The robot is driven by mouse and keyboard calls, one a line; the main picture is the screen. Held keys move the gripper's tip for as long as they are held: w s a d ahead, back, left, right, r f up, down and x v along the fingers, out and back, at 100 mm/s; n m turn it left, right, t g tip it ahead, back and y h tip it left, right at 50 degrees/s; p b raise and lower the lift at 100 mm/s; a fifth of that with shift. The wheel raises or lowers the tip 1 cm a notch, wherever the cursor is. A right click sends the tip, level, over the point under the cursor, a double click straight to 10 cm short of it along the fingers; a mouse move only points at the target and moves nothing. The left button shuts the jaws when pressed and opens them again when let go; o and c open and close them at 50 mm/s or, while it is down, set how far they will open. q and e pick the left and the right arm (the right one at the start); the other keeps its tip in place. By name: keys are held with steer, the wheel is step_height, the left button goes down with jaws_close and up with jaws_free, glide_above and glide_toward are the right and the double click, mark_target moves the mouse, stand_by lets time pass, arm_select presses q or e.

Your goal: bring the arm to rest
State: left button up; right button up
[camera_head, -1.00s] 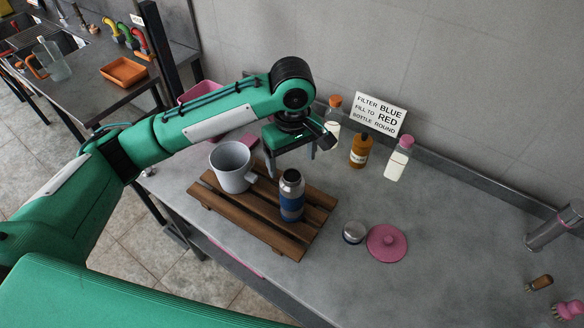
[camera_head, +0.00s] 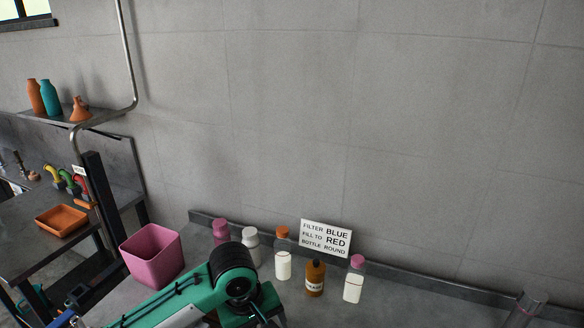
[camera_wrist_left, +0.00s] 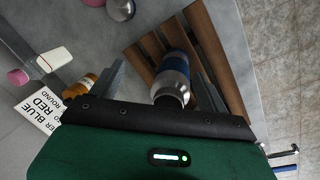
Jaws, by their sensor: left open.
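My left arm (camera_head: 185,308) comes in at the bottom of the head view; its fingers are below the frame there. In the left wrist view my left gripper (camera_wrist_left: 160,78) is open, with its grey fingers apart. A steel and blue bottle (camera_wrist_left: 174,68) shows between and beyond the fingers, over a slatted wooden rack (camera_wrist_left: 212,40). The fingers are not shut on it. My right gripper is not in view.
A pink bin (camera_head: 152,256) stands left of my arm. Several bottles, including an amber bottle (camera_head: 315,279) and a pink-capped bottle (camera_head: 354,280), line the wall by a sign (camera_head: 326,238). An orange tray (camera_head: 62,220) is on the far-left counter.

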arm_select(q)
steer(key=s+f+m+t+h, duration=0.2)
steer(key=s+f+m+h, duration=0.15)
steer(key=s+f, duration=0.35)
steer(key=s+a+f+m+t+y, duration=0.1)
steer(key=s+a+f+m+y, duration=0.15)
steer(key=s+a, duration=0.5)
steer(key=s+a+f+m+y, duration=0.1)
steer(key=s+a+f+y, duration=0.25)
steer(key=s+a, duration=0.45)
step_height(320, 180, down, 30)
steer(key=w+g, duration=0.1)
steer(key=w, duration=0.1)
steer(key=s+a+f, duration=0.2)
steer(key=s+f, duration=0.8)
steer(key=s+a+f+g, duration=0.1)
steer(key=s+a+f, duration=0.1)
steer(key=s+f, duration=0.7)
step_height(320, 180, down, 2)
steer(key=shift+s+f+m, duration=0.15)
steer(key=shift+s+m, duration=0.15)
steer(key=shift+s, duration=0.1)
steer(key=shift+h, duration=0.25)
